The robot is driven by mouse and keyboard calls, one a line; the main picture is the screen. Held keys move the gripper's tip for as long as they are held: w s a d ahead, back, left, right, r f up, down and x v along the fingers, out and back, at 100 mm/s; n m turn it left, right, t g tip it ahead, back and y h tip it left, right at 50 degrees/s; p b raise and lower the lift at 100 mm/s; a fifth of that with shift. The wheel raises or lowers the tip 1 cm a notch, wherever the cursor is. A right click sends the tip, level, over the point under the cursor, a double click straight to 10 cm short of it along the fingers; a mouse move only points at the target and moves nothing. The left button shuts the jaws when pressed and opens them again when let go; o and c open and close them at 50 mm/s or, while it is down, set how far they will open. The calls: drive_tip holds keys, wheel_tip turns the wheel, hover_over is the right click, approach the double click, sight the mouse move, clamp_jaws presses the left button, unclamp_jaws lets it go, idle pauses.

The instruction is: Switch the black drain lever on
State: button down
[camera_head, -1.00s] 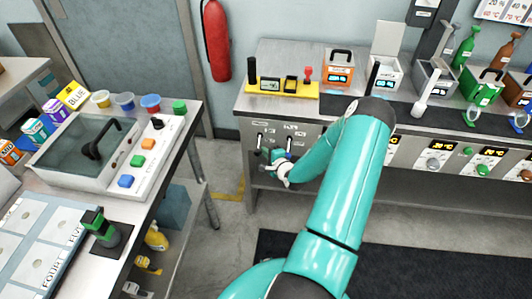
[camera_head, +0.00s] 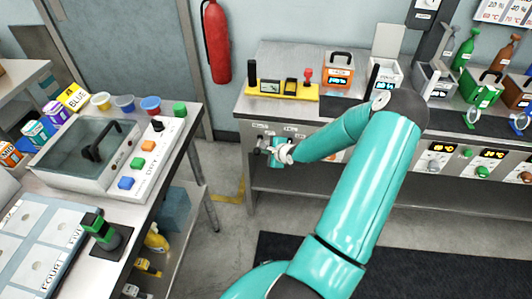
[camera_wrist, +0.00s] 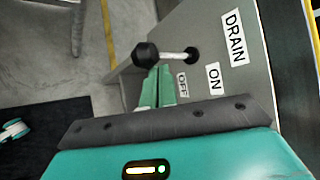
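The black drain lever (camera_wrist: 145,54) has a round black knob on a silver rod that comes out of a grey panel. In the wrist view its rod points left, toward the side of the OFF label (camera_wrist: 182,85) and away from the ON label (camera_wrist: 214,79). My gripper (camera_wrist: 159,72) has its two teal fingers close together, with nothing visible between them. The fingertips are just below the rod and knob in the wrist view; whether they touch cannot be told. In the head view my gripper (camera_head: 272,150) is at the front panel's left end.
The steel counter (camera_head: 262,104) carries a yellow tray (camera_head: 285,90) and several devices above the panel. A separate bench (camera_head: 170,165) with a glass-lidded bath stands at left. Open floor (camera_head: 220,240) lies between them. A dark mat (camera_head: 330,250) lies in front of the counter.

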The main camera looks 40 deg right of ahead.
sight(259, 142)
drive_tip(key=shift+w+d+r, duration=0.1)
drive_tip(key=shift+w+r, duration=0.05)
drive_tip(key=shift+r, duration=0.5)
drive_tip(key=shift+w+d+r, duration=0.1)
drive_tip(key=shift+r, duration=0.7)
drive_tip(key=shift+r, duration=0.1)
idle(0.9)
drive_tip(key=shift+r, duration=0.7)
drive_tip(key=shift+r, duration=0.1)
